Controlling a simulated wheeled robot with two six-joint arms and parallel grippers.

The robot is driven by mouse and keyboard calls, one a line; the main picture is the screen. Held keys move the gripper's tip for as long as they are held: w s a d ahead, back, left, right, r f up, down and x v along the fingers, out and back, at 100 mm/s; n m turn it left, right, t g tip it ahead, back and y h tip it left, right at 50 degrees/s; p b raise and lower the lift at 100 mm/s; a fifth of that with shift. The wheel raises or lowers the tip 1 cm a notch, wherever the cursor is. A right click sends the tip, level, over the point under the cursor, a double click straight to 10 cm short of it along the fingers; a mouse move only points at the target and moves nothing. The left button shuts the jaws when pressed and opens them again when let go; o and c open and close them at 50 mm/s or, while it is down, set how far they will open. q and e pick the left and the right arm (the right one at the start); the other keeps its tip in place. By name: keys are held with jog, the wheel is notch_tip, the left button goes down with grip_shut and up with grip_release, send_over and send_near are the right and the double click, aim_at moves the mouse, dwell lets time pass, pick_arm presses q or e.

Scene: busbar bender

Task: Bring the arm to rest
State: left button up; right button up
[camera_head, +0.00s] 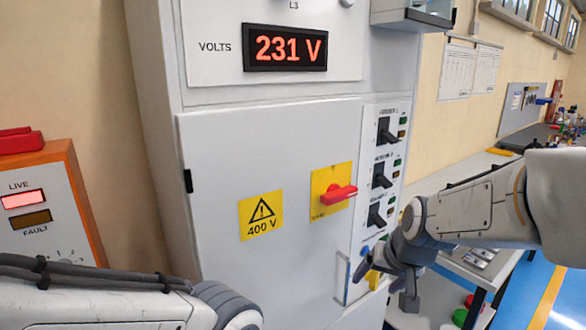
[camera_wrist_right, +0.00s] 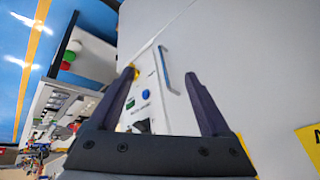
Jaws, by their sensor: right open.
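My right arm (camera_head: 475,210) reaches in from the right of the head view. Its gripper (camera_head: 384,286) is open in front of the lower right part of the grey electrical cabinet (camera_head: 300,250). In the right wrist view the two dark fingers of this gripper (camera_wrist_right: 160,77) stand wide apart with nothing held between them. The cabinet's door handle (camera_wrist_right: 167,68) and a blue button (camera_wrist_right: 146,94) show beyond the fingers; whether a finger touches the cabinet cannot be told. A link of my left arm (camera_head: 90,305) shows at the bottom left; its gripper is out of view.
The cabinet carries a red rotary handle (camera_head: 338,193) on a yellow plate, several black switches (camera_head: 381,175) and a 231 V display (camera_head: 286,48). An orange-edged panel (camera_head: 40,215) with a lit LIVE lamp stands left. A workbench (camera_head: 470,170) runs along the right wall.

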jog(key=s+d+f+n+g+h, duration=0.1)
jog(key=s+d+f+n+g, duration=0.15)
jog(key=s+f, duration=0.85)
jog(key=s+a+r+n+g, duration=0.1)
jog(key=s+a+r+n, duration=0.2)
jog(key=s+a, duration=0.3)
jog(key=s+a+r+n+g+y, duration=0.1)
jog(key=s+a+r+n+g, duration=0.1)
jog(key=s+a, duration=0.5)
jog(key=a+r+n, duration=0.1)
jog(key=n, duration=0.1)
jog(key=shift+s+a+r+n, duration=0.2)
jog(key=shift+a+r+n, duration=0.05)
jog(key=shift+n, duration=0.1)
